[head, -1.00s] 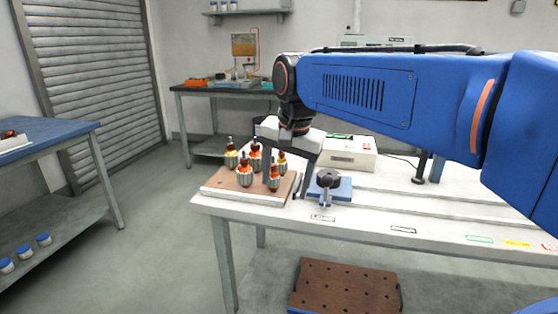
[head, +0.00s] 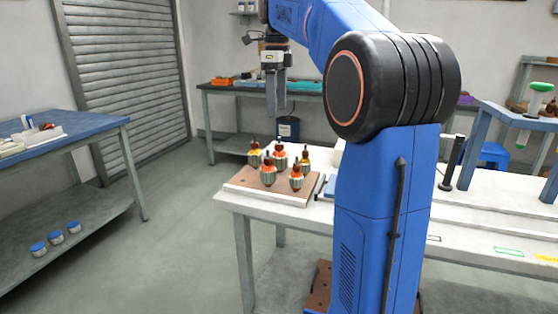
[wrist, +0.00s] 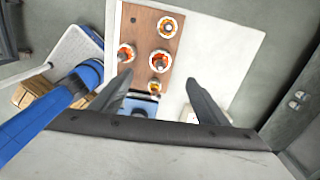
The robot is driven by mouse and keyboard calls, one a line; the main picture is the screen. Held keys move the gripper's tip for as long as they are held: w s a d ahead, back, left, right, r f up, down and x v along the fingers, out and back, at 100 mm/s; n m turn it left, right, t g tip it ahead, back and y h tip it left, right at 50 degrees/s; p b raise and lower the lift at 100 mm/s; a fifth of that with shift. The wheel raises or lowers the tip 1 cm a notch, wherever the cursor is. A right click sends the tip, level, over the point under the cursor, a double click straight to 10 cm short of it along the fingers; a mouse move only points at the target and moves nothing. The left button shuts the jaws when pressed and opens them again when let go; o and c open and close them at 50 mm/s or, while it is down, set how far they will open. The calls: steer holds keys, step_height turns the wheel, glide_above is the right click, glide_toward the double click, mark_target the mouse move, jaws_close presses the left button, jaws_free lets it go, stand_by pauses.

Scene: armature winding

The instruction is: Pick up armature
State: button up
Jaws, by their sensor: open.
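Several armatures, with orange-yellow windings, metal cores and dark upright shafts, stand on a brown board (head: 245,184) with a pale base at the table's left end. In the head view one armature stands front left (head: 268,176), one front right (head: 296,178), and others behind, one at the back left (head: 254,155). The wrist view shows armatures below, one at the far side (wrist: 168,27) and one nearest the fingers (wrist: 158,90). My gripper (head: 276,112) is open and empty, fingers pointing down, above the board and clear of the armatures. Both fingers (wrist: 159,78) show apart in the wrist view.
The white worktable (head: 265,214) runs right, partly hidden by my blue arm. A blue fixture (wrist: 140,106) sits beside the board. The floor between is clear.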

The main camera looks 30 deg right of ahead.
glide_toward(279, 154)
steer(key=f, duration=0.2)
steer(key=w+f, duration=0.1)
steer(key=f, duration=0.1)
steer(key=w+f, duration=0.1)
steer(key=f, duration=0.1)
steer(key=shift+d, duration=0.35)
steer(key=shift+s+d+f, duration=0.1)
steer(key=shift+f, duration=1.2)
steer(key=shift+s+d+f, duration=0.1)
steer(key=shift+f, duration=1.2)
steer(key=shift+w+r, duration=0.1)
steer(key=c, duration=1.6)
